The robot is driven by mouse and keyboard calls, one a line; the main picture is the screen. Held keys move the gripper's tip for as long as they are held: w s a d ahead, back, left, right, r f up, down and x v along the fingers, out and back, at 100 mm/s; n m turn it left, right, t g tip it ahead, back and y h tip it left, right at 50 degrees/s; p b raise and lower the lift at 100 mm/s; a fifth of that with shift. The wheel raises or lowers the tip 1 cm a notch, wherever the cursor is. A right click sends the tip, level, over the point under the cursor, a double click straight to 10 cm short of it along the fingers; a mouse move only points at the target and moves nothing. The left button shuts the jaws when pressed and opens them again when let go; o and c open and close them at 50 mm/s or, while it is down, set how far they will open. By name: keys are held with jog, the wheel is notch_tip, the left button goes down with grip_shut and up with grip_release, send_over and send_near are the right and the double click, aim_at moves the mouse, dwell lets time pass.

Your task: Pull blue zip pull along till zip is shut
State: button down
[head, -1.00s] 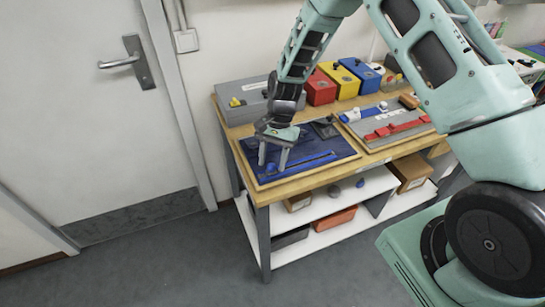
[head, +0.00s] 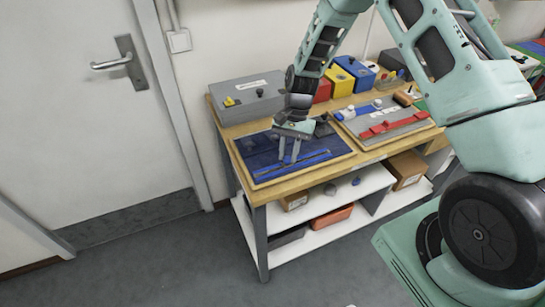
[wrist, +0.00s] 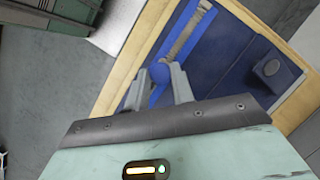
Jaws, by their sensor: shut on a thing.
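The blue zip pull (wrist: 158,73) is a round blue knob between my fingertips in the wrist view. My gripper (wrist: 154,80) is shut on it, one finger on each side. In the head view my gripper (head: 289,161) points down over the navy fabric panel (head: 259,152), and its fingers hide the pull. The zip (wrist: 190,35) runs from the pull to the top of the wrist view, with greyish-brown teeth beside bright blue edging. Below the pull, my fingers partly hide the zip, and I cannot tell how its two sides meet there.
A wooden frame (head: 303,174) borders the panel. A dark block (wrist: 268,68) lies on the panel. A grey panel with red flaps (head: 385,126) is to the right. A grey box (head: 250,98) and red, yellow and blue boxes (head: 352,72) stand behind.

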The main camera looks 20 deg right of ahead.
send_over(324, 151)
jog(key=shift+s+b, duration=0.1)
jog(key=shift+b, duration=0.3)
jog(key=c, duration=1.2)
grip_release()
jog(key=shift+d, duration=0.1)
jog(key=shift+r, duration=0.2)
jog(key=b+v, duration=0.3)
jog(key=v, duration=1.4)
jog(key=shift+b, duration=0.3)
